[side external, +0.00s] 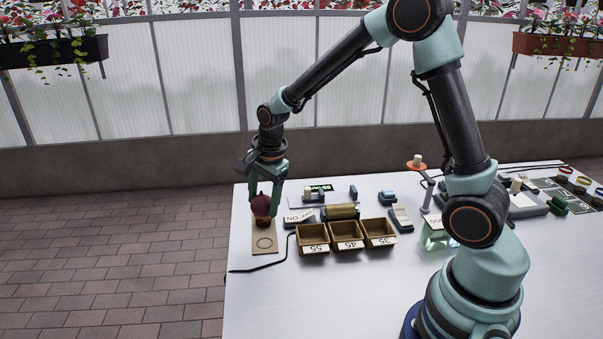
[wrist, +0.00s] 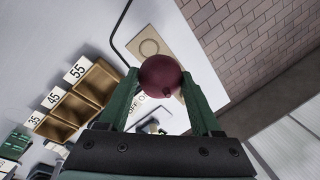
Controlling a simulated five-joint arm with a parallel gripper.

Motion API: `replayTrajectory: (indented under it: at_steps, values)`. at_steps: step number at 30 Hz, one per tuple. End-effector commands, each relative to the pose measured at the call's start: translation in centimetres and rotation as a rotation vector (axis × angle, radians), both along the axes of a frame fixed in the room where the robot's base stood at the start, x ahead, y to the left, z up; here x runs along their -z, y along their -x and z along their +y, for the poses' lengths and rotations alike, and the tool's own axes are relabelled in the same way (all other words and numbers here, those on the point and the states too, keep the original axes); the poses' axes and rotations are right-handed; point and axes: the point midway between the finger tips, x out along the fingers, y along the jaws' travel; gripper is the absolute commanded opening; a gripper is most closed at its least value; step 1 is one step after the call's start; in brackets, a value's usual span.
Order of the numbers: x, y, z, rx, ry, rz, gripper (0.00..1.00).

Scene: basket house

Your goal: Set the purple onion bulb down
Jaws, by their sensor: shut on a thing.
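The purple onion bulb (side external: 261,205) is held between the fingers of my gripper (side external: 265,190), above the far end of a tan board near the table's left edge. In the wrist view the dark red-purple bulb (wrist: 161,76) sits between the two green fingertips of my gripper (wrist: 163,90). The tan board (side external: 265,262) has a ring mark on its near part, which is bare. The board also shows in the wrist view (wrist: 168,32), partly behind the bulb. I cannot tell whether the bulb's underside touches anything.
Three wooden bins (side external: 346,240) with labels 35, 45 and 55 stand right of the board. A black cable (side external: 262,269) runs along the table's left side. The table front is clear.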

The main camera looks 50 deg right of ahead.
Motion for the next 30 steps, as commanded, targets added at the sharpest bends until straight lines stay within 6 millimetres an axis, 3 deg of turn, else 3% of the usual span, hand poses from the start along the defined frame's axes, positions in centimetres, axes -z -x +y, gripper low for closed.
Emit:
replayTrajectory:
  at_steps: [3, 6, 11, 18, 30]
  values:
    - [2.8, 0.1, 0.0, 0.001, 0.0, 0.006, 0.08]
    - [4.2, 0.1, 0.0, 0.001, 0.0, 0.004, 0.08]
    - [5.3, 0.0, 0.0, 0.001, 0.0, 0.001, 0.08]
    - [8.3, 0.1, 0.0, 0.001, 0.0, 0.003, 0.08]
    - [9.0, 0.0, 0.0, 0.001, 0.0, -0.001, 0.08]
